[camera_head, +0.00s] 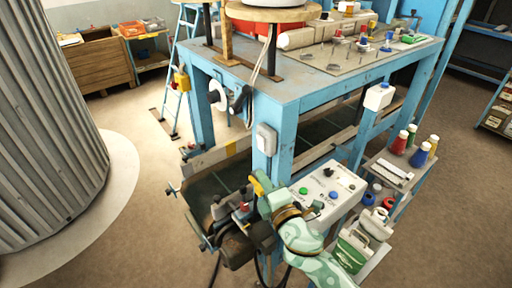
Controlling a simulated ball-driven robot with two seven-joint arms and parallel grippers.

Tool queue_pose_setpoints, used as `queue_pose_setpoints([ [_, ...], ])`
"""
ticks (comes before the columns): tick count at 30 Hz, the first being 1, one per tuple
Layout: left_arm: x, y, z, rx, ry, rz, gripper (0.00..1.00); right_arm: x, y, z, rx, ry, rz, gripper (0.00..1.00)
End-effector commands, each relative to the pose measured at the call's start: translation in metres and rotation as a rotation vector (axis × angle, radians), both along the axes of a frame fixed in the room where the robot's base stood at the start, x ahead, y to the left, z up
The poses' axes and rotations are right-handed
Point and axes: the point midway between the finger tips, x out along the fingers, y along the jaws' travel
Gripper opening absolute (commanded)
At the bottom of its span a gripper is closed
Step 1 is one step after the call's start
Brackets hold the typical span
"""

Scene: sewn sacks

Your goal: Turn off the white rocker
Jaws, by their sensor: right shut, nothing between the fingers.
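A white rocker (266,139), a rounded box-like switch, is fixed to the front blue leg of the workbench. Which side of it is pressed in is too small to tell. My right arm, patterned in pale green, comes up from the bottom edge. My right gripper (261,184) has yellow tips, is shut and empty, and appears below the rocker in the picture, apart from it. Part of the gripper is hidden by its own wrist. My left gripper is not in view.
A pale control box (330,190) with green and blue buttons stands right of my right gripper. A conveyor (205,190) runs under the blue workbench (290,88). A side shelf (393,172) with bottles stands at right. Floor is free at the left.

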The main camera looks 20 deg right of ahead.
Motion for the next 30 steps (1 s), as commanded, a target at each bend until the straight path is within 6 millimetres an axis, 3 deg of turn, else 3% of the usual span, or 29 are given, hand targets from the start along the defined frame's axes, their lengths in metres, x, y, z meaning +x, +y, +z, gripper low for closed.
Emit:
queue_pose_setpoints([
  [5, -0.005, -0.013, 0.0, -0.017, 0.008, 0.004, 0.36, 0.001, 0.0, 0.0, 0.003, 0.001, 0.0, 0.0],
  [10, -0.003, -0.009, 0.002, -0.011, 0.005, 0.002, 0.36, 0.015, 0.002, 0.001, 0.004, 0.0, 0.0, 0.0],
  [23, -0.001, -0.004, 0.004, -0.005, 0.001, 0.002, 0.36, 0.102, 0.011, 0.003, 0.006, 0.001, -0.001, 0.0],
  [30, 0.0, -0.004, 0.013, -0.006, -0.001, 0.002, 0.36, 0.111, -0.02, 0.007, 0.004, 0.002, -0.001, 0.0],
])
